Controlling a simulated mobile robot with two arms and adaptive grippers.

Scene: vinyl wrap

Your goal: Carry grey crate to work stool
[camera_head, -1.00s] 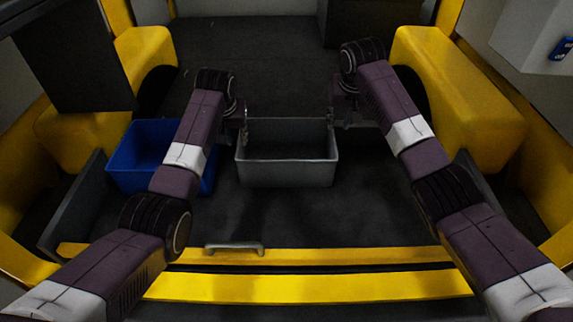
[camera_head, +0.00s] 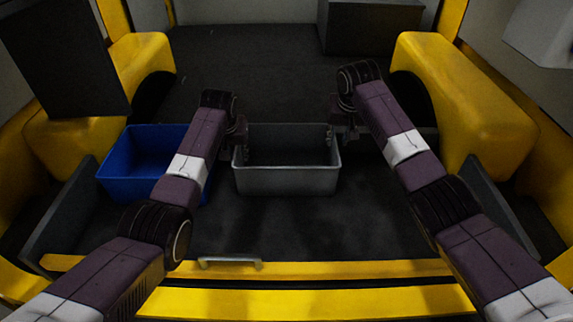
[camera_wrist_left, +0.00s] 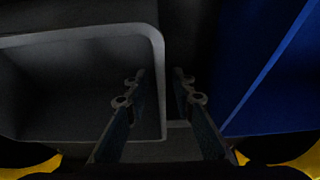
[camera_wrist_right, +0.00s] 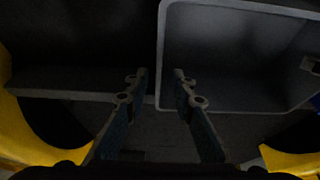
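The grey crate (camera_head: 287,182) is an open rectangular bin, upright on the dark floor of the yellow-framed bay in the head view. My left gripper (camera_head: 242,135) is at its left end wall and my right gripper (camera_head: 333,137) at its right end wall. In the left wrist view the left gripper (camera_wrist_left: 157,85) is open, with the crate's rim (camera_wrist_left: 158,60) between its fingers. In the right wrist view the right gripper (camera_wrist_right: 158,83) is open, with the opposite rim (camera_wrist_right: 162,55) between its fingers. Whether they touch the walls is unclear. No work stool is visible.
A blue crate (camera_head: 125,182) stands just left of the grey one, partly behind my left arm. Yellow wheel-arch housings (camera_head: 455,95) flank the bay. A yellow sill (camera_head: 310,300) with a handle (camera_head: 230,263) crosses the front. A dark box (camera_head: 370,28) stands at the back.

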